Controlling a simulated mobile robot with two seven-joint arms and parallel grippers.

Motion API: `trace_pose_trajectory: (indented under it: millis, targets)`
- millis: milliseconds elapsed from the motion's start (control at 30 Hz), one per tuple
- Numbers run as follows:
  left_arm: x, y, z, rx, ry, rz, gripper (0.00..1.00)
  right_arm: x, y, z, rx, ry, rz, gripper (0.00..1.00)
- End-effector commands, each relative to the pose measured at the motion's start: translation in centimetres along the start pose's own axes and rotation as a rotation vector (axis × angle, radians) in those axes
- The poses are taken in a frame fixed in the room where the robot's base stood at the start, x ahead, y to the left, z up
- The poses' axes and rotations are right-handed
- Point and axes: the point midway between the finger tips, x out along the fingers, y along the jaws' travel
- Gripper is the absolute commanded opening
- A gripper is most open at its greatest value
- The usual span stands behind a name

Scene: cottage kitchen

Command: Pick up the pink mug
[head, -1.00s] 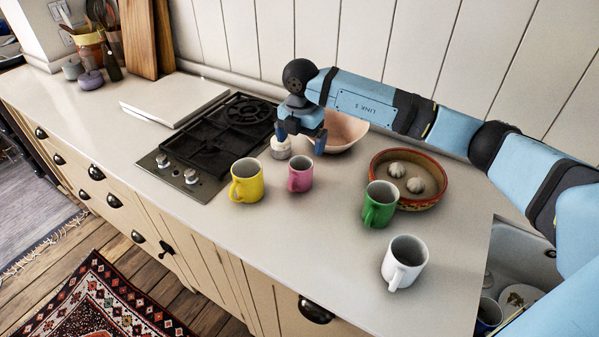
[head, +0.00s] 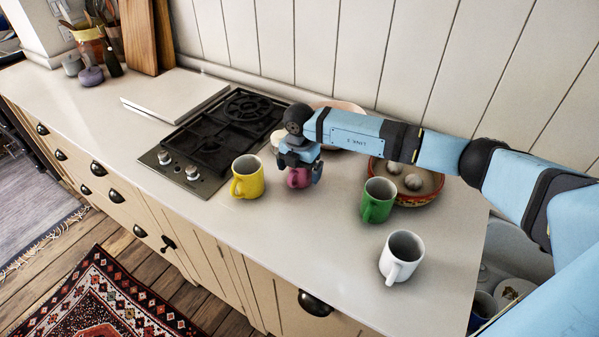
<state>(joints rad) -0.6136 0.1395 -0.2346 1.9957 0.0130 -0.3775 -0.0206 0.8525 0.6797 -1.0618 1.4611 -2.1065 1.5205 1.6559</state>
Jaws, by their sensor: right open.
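The pink mug (head: 298,179) stands upright on the pale counter between the yellow mug and the green mug. My right gripper (head: 299,178) is right over it, pointing down, with one finger to each side of the mug. The jaws are open. The gripper hides the mug's rim and upper part, and I cannot tell whether the fingers touch it. My left gripper is not in the head view.
A yellow mug (head: 247,177) stands close on the left. A green mug (head: 377,201) and a white mug (head: 402,257) stand to the right. Behind are a pale pink bowl (head: 345,107), a red-rimmed dish (head: 418,199) and the gas hob (head: 190,168). The counter's front is clear.

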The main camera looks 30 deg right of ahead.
Motion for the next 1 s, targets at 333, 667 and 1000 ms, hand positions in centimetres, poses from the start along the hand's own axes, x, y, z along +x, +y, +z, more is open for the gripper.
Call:
trace_pose_trajectory:
  millis: [333, 667, 1000]
  targets:
    - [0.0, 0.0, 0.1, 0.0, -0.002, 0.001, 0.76, 0.0, 0.0, 0.0, 0.001, 0.0, 0.0, 0.39]
    - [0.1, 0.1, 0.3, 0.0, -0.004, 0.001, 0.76, -0.4, 0.0, 0.0, 0.001, 0.0, 0.002, 0.39]
    - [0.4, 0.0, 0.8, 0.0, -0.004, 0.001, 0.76, -5.5, 0.1, 0.1, -0.001, -0.001, 0.005, 0.39]
